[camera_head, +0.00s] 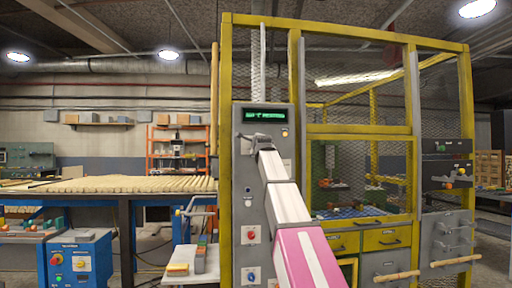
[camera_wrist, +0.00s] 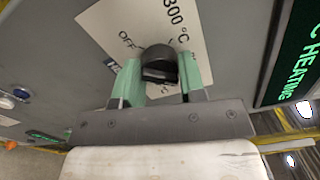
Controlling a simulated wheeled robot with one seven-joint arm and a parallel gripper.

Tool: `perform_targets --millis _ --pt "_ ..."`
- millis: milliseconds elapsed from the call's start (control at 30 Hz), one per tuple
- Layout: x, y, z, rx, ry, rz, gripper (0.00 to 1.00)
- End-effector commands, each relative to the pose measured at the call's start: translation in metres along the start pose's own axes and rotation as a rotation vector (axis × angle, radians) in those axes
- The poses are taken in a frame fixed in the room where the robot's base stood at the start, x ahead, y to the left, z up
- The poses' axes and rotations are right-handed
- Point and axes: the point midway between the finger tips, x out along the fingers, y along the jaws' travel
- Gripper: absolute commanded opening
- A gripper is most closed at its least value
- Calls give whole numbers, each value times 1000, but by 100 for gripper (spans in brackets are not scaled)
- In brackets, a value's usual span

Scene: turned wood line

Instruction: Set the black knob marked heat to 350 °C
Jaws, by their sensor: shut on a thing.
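The black knob (camera_wrist: 158,58) is between the two green fingertips of my gripper (camera_wrist: 160,72) in the wrist view, and they are shut on its sides. The white scale plate (camera_wrist: 118,20) around the knob shows the marks "OFF" and "300 °C"; other marks are hidden by the knob and fingers. I cannot make out where the knob's pointer stands. In the head view my gripper (camera_head: 256,142) is against the grey control panel (camera_head: 248,210), just below the display, and it hides the knob. The green-lettered display (camera_wrist: 294,65) reads "HEATING" in part; it also shows in the head view (camera_head: 264,115).
A yellow mesh cage (camera_head: 296,80) frames the panel. A roller table (camera_head: 110,185) and a blue control box (camera_head: 80,262) stand at left.

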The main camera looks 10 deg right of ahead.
Motion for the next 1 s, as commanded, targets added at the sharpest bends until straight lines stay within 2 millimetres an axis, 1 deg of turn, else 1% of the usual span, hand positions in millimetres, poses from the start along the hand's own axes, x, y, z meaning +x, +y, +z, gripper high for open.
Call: perform_targets --millis 300,333,367,400,767,867,1000 --pt "-1 1 0 1 1 3 14" --pt "-1 1 0 1 1 3 41" --pt "-1 1 0 0 1 3 50" --pt "-1 1 0 0 1 3 63" --pt "-2 1 0 0 0 1 63" --pt "-9 1 0 0 0 1 63" --pt "-25 2 0 0 0 1 63"
